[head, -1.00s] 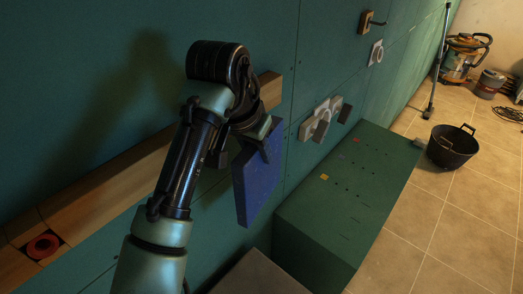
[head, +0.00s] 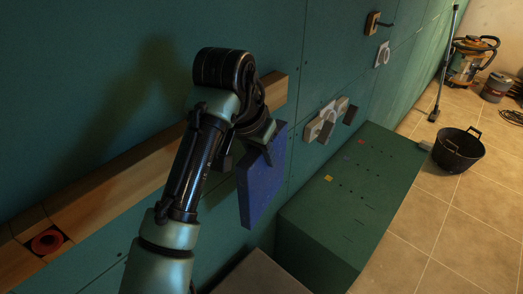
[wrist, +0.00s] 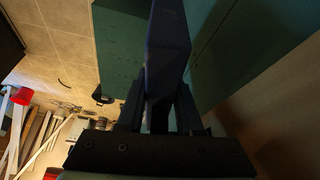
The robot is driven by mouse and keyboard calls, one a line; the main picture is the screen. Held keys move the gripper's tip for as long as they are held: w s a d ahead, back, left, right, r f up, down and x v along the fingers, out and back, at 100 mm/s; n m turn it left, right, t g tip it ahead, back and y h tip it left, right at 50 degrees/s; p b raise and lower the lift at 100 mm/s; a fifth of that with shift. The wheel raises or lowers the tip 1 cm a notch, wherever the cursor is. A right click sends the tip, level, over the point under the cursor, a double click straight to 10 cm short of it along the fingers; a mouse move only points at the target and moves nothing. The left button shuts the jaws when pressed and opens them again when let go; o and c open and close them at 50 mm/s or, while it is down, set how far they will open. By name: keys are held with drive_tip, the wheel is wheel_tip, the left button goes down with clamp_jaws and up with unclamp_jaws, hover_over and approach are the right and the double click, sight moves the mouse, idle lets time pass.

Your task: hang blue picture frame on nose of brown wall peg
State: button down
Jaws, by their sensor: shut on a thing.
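The blue picture frame (head: 266,182) is a flat blue panel. It hangs tilted from my gripper (head: 262,140) in front of the green wall. In the wrist view the blue frame (wrist: 167,45) is seen edge-on, dark, between the two fingers of my gripper (wrist: 160,108), which is shut on it. The frame's back and any hanging hole are hidden. A brown wall plate with a dark protruding peg (head: 374,23) is high on the wall, farther along to the right. The frame is well apart from it.
A white ring plate (head: 383,54) sits below the peg. Pale plates with grey blocks (head: 325,122) are lower on the wall. A green box (head: 350,190) stands against the wall. A wooden ledge (head: 120,190) runs behind my arm. A black bucket (head: 458,150) stands on open floor.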

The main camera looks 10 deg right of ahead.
idle(0.4)
drive_tip(key=shift+c, duration=2.4)
unclamp_jaws()
drive_tip(key=shift+f, duration=0.1)
